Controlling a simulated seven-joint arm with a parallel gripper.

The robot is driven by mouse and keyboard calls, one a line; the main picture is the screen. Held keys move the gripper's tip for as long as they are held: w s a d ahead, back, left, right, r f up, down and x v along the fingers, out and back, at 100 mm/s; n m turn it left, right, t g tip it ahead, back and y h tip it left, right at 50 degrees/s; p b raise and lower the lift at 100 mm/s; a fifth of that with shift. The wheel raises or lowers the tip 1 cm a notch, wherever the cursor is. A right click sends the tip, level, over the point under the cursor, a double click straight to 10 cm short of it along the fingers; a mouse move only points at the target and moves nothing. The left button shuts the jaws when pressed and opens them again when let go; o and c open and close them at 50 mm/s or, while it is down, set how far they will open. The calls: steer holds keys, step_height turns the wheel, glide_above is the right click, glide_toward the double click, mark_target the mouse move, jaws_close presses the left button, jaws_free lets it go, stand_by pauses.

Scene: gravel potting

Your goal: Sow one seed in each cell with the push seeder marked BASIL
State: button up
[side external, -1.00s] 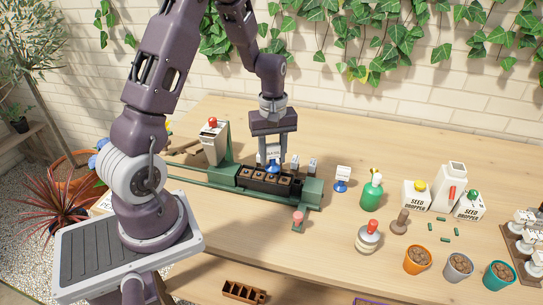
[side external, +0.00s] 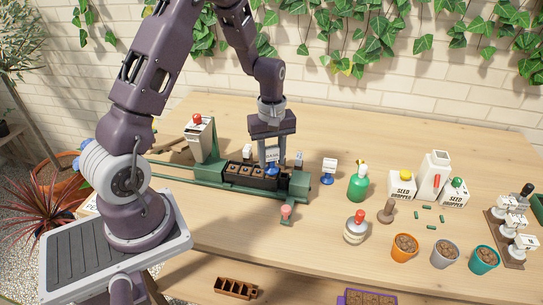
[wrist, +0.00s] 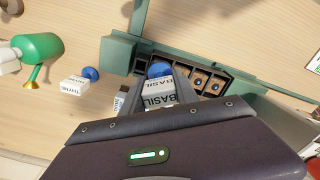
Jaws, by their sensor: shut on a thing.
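My gripper (side external: 271,164) is shut on the white push seeder marked BASIL (wrist: 160,93), which has a blue round end (wrist: 160,69). It holds the seeder at the right end of the dark cell tray (wrist: 146,66), in the side view. Whether the blue end touches the soil there I cannot tell. The tray also shows in the side view (side external: 250,178), set in a green frame. In the wrist view three other cells show soil with a small pale-ringed spot in the middle; the cell under the seeder is hidden.
A similar seeder marked THYME (side external: 329,165) stands to the right. Beyond it are a green watering bottle (side external: 358,184), seed hopper boxes (side external: 402,188) and several pots (side external: 404,247). A cream hopper with a red knob (side external: 199,135) rises at the frame's left. The front-middle tabletop is fairly clear.

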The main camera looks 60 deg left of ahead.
steer(key=shift+f, duration=0.65)
stand_by(0.8)
steer(key=shift+r, duration=1.5)
